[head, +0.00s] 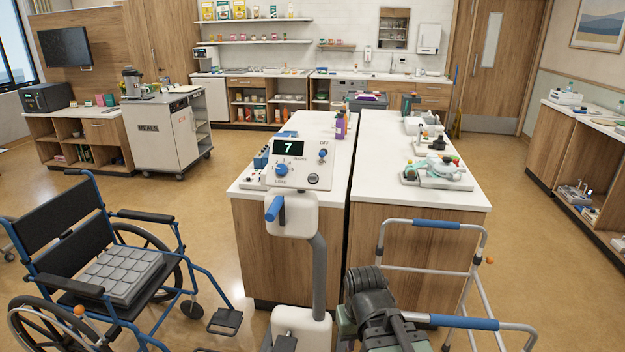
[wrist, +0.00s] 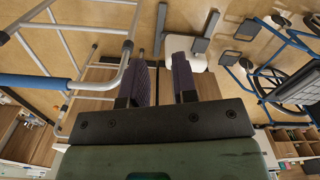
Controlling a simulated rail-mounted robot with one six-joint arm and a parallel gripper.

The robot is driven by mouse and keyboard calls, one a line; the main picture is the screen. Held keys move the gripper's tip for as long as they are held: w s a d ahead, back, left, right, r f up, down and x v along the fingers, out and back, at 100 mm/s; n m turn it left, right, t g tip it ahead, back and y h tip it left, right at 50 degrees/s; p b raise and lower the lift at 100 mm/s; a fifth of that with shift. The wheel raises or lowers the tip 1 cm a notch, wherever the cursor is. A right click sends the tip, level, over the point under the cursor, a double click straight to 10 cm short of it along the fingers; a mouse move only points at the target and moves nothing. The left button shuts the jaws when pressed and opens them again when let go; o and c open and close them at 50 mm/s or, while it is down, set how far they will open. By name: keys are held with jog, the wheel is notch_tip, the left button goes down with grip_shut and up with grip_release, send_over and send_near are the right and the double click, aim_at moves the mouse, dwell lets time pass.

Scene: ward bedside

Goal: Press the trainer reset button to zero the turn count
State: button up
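The trainer (head: 291,215) is a white unit on a grey post, with a tilted control panel on top. Its display (head: 289,148) reads 7. A round dark button (head: 313,179) sits at the panel's lower right; its label is too small to read. A blue knob (head: 281,169) is at the left, and a blue switch (head: 323,153) is under the word OFF. A blue hand grip (head: 274,208) juts out below. My gripper (head: 362,280) is below and right of the panel, apart from it. In the wrist view its two dark pads (wrist: 163,72) stand apart with nothing between them.
A walker (head: 437,223) with blue grips stands right of the trainer, close to my gripper. A wheelchair (head: 75,245) stands at the left. Two white-topped counters (head: 425,155) with small items stand behind. Floor (head: 215,225) is clear between wheelchair and counters.

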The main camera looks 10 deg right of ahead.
grip_shut()
dwell(1.4)
